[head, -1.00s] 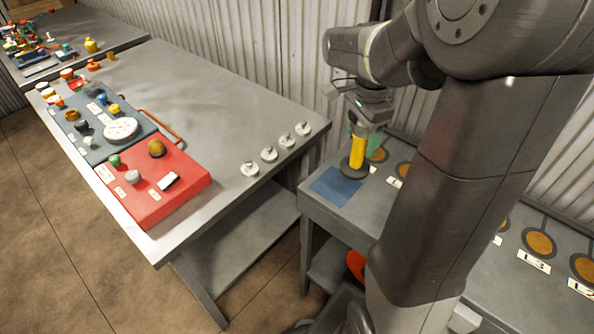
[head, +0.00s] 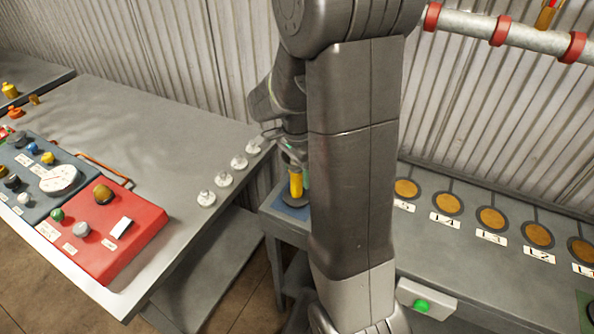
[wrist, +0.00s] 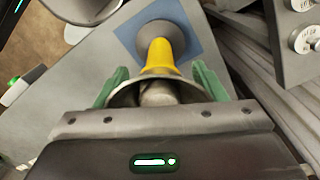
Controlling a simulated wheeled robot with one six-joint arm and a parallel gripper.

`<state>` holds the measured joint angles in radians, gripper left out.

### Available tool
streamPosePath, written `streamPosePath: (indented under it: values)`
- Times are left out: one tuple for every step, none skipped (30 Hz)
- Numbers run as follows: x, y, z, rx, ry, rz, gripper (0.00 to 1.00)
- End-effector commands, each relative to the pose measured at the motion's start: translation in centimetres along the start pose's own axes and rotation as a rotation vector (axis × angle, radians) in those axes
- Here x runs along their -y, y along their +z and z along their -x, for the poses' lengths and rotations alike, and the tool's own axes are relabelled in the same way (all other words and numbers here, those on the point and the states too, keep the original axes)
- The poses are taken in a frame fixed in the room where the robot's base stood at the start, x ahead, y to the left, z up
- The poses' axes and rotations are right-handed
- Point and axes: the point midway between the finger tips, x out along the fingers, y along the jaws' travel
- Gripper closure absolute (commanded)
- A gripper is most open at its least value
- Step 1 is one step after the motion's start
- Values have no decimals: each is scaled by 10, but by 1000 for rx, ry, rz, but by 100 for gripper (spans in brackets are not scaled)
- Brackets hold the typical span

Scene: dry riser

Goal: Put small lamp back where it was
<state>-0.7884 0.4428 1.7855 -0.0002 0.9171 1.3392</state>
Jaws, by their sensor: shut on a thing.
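The small lamp, with a yellow body (head: 296,186) and a dark round base, is upright at the left end of the right-hand bench. It also shows in the wrist view (wrist: 159,55), its grey base in front of a blue square (wrist: 196,22). My gripper (wrist: 155,88) is shut on the lamp, with a green finger at either side of its wide metallic end. In the head view the blue square (head: 290,212) shows at the lamp's foot. I cannot tell whether the base touches it. My arm hides part of the lamp and bench there.
The right-hand bench (head: 480,272) carries a row of orange discs (head: 447,203) with labels. A separate grey table (head: 190,130) at left holds a red panel (head: 125,245) and several small silver knobs (head: 222,179). A corrugated wall and a pipe (head: 480,25) stand behind.

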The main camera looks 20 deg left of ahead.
Motion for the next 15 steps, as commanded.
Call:
streamPosePath:
  values:
    - [0,0,-4,-1,-1,0,100]
    - [0,0,-5,-1,-2,0,100]
    - [0,0,-7,-1,-2,0,100]
    - [0,0,-7,-1,-3,0,100]
    - [1,0,-7,-1,-3,0,100]
    - [1,0,-7,-1,-3,0,100]
    - [1,0,-7,-1,-3,0,100]
    - [1,0,-7,-1,-3,0,100]
    - [1,0,-7,-1,-3,0,100]
    - [1,0,-7,-1,-3,0,100]
    - [1,0,-8,-1,-3,0,100]
    - [1,0,-9,-1,-3,0,100]
    - [1,0,-10,-1,-3,0,100]
    - [1,0,-11,-1,-3,0,100]
    - [0,0,-11,0,-2,0,32]
